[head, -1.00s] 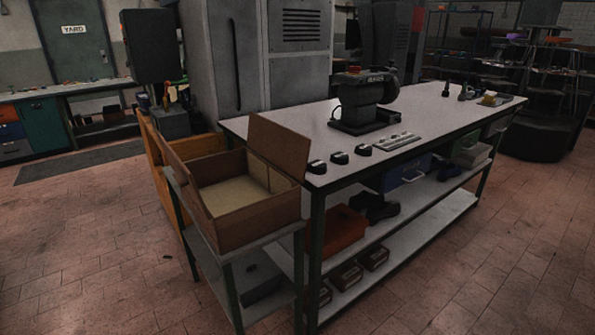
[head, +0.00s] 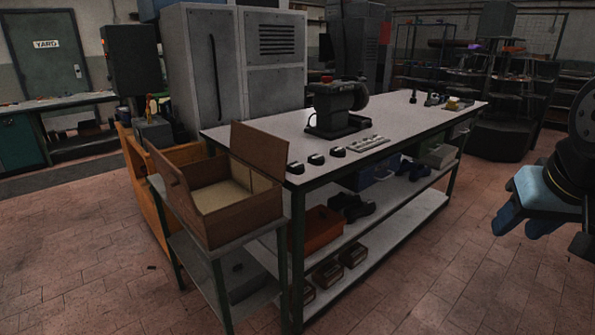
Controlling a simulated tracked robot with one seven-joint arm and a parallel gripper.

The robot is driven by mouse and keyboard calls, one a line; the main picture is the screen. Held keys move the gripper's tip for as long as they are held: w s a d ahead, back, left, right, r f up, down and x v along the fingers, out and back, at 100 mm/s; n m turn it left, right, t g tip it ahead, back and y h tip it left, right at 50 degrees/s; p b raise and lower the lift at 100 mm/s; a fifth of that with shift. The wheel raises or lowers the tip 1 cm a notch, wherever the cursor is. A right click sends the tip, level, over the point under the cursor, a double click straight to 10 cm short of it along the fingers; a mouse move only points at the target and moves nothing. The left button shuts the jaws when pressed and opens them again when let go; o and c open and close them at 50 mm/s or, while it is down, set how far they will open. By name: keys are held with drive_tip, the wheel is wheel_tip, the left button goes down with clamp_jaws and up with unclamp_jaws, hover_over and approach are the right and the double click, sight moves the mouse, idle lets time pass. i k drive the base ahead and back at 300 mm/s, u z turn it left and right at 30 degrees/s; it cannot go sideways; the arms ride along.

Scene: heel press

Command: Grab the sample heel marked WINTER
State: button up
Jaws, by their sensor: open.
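Three small dark heel-like pieces with pale marks sit in a row along the near left edge of the bench top: a left one (head: 295,167), a middle one (head: 316,159) and a right one (head: 338,152). Their marks are too small to read, so I cannot tell which says WINTER. My gripper (head: 521,226) shows at the right edge of the head view, with blue fingers, open and empty. It is in front of the bench to the right, over the floor, well apart from the pieces.
The long bench (head: 260,130) carries a dark press machine (head: 333,110) and a strip of small metal parts (head: 368,143). An open wooden box (head: 232,222) stands on a side stand at the bench's left end. The tiled floor before the bench is clear.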

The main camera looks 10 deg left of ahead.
sight(296, 169)
drive_tip(key=u, duration=0.1)
drive_tip(key=i, duration=1)
drive_tip(key=z, duration=0.1)
